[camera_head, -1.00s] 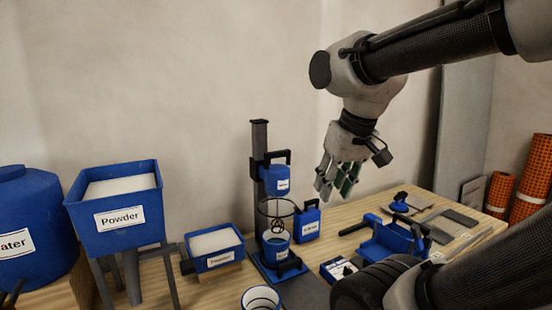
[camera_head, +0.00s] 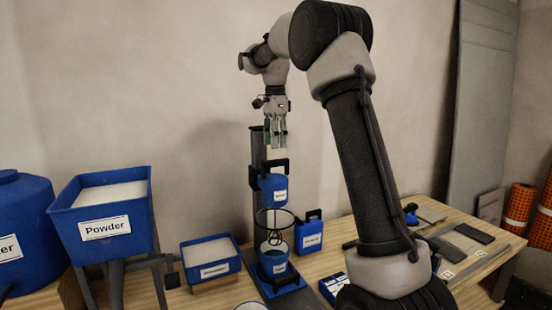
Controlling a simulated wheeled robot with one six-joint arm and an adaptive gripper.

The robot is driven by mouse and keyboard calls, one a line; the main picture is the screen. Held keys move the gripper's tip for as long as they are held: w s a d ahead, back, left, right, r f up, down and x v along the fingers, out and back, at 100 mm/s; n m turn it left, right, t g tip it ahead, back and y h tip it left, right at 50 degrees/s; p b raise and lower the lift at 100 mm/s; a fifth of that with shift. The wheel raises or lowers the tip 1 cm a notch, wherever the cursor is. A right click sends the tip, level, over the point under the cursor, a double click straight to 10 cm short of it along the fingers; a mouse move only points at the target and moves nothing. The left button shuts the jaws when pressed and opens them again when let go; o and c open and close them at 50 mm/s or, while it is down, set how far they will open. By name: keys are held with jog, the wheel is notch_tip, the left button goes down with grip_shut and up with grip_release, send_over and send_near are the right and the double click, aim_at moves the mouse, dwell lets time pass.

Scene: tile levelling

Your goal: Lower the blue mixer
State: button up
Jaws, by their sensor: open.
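The blue mixer (camera_head: 273,187) is a blue motor head with a black handle on top, mounted on a dark upright post (camera_head: 257,150). Its wire whisk hangs below, inside a ring guard, over a blue bucket (camera_head: 273,258) on the blue stand base. My gripper (camera_head: 276,146) points down just above the mixer's black handle. Its fingers are apart and hold nothing. I cannot tell whether the fingertips touch the handle.
A blue jug (camera_head: 309,233) stands right of the mixer. A low blue bin (camera_head: 211,259) and a raised blue powder hopper (camera_head: 103,213) stand to the left, with a blue water tank (camera_head: 22,232) beyond. Tiles (camera_head: 470,236) lie on the wooden table (camera_head: 348,229) at right.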

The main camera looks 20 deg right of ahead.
notch_tip(320, 180, down, 6)
jog(key=shift+f, duration=0.25)
grip_shut()
